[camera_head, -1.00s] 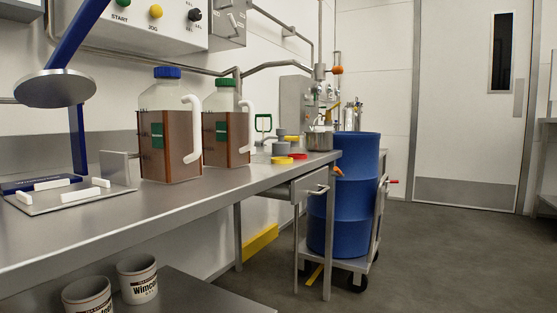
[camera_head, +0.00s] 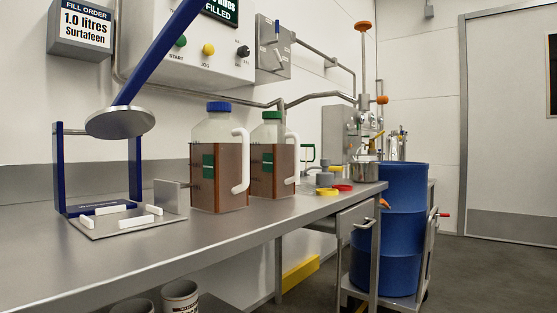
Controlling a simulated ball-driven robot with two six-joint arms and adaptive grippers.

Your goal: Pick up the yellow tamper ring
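The yellow tamper ring (camera_head: 327,191) lies flat on the steel bench (camera_head: 230,236) toward its far right end. A red ring (camera_head: 342,187) lies just to its right and slightly behind. Grey cylindrical pieces (camera_head: 325,179) stand just behind the yellow ring. Neither of my grippers shows in the head view, so I cannot see whether they are open or shut.
Two brown-filled jugs, one blue-capped (camera_head: 219,165) and one green-capped (camera_head: 273,160), stand left of the rings. A blue press frame (camera_head: 138,165) stands at the left. A blue drum (camera_head: 401,230) on a trolley is beyond the bench end.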

